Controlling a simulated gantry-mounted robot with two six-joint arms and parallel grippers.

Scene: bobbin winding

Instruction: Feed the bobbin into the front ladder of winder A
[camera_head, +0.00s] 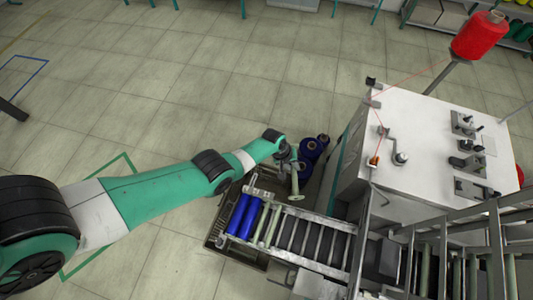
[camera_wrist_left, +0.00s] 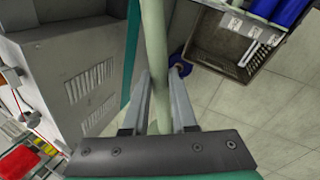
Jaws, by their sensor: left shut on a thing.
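My left gripper (camera_head: 287,157) is shut on a pale green bobbin (camera_head: 294,182), which hangs tilted in the air close above the far side of a ladder rack. In the left wrist view the bobbin (camera_wrist_left: 154,45) runs between the two fingers (camera_wrist_left: 155,112); its lower end is hidden by the gripper. The ladder (camera_head: 322,221) has metal rails and runs to the white winder (camera_head: 430,120). Pale green bobbins (camera_head: 265,227) and blue wound ones (camera_head: 238,216) lie at its left end. I cannot read a label on the winder. My right gripper is out of view.
A dark crate (camera_head: 216,243) stands under the ladder's left end; it also shows in the left wrist view (camera_wrist_left: 213,52). Blue spools (camera_head: 311,149) are behind my left gripper. A red yarn cone (camera_head: 479,36) stands over the winder. Another ladder frame (camera_head: 440,238) is at right.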

